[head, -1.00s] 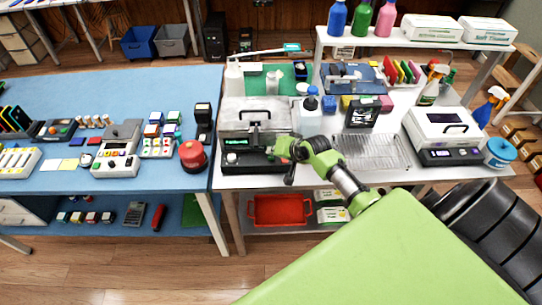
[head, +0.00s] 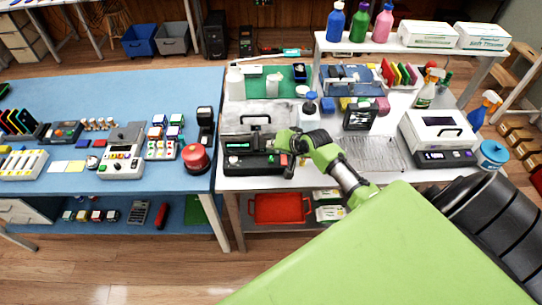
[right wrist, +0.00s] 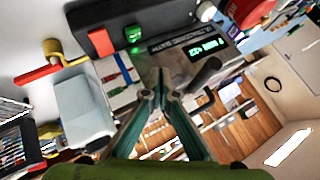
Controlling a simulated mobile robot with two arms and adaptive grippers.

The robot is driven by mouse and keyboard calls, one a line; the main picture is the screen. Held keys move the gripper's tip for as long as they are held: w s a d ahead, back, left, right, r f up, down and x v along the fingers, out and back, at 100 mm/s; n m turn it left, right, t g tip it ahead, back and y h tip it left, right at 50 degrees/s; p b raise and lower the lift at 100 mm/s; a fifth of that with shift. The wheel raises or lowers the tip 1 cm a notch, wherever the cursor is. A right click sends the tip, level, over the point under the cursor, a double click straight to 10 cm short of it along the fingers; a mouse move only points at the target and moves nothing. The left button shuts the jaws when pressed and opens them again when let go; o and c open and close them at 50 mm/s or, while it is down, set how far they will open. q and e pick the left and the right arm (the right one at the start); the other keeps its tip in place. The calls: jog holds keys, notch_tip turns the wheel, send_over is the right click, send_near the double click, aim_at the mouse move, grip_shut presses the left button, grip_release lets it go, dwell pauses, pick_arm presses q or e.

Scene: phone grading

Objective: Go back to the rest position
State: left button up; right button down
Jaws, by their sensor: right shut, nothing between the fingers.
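My right gripper (head: 290,169) is in front of the right end of the ultrasonic bath's (head: 250,164) black control panel, with my green arm reaching in from the right. In the right wrist view, its two fingertips (right wrist: 161,78) meet, with nothing between them. The bath's lit green display (right wrist: 205,49) lies just beyond the fingers. Whether the fingers touch the bath, I cannot tell. My left gripper is not in view.
A blue table (head: 60,103) with devices and a red button (head: 195,157) stands at left. A wire rack (head: 375,153) and white device (head: 437,133) are right of my arm. A red tray (head: 279,209) is on the lower shelf. Floor shows in front.

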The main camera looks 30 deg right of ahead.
dwell(0.6)
jog(key=s+a+f+n+g, duration=0.25)
jog(key=s+a+n, duration=0.35)
jog(key=s+a, duration=0.8)
jog(key=s+a+r+n+g, duration=0.2)
jog(key=s+r, duration=0.2)
jog(key=s, duration=0.5)
jog(key=s+a+r+n+g, duration=0.1)
jog(key=s+r+n, duration=0.15)
jog(key=s, duration=0.75)
notch_tip(320, 180, down, 35)
jog(key=s+g+b, duration=0.2)
jog(key=b, duration=0.6)
jog(key=s+d+f+b, duration=0.1)
jog(key=s+f+b, duration=0.2)
jog(key=s+f, duration=0.5)
jog(key=s+d+f+b, duration=0.1)
jog(key=s+f+b, duration=0.2)
jog(key=s+f, duration=0.5)
notch_tip(320, 180, down, 5)
jog(key=shift+s+d+g+h, duration=0.3)
jog(key=shift+s+d+g, duration=0.05)
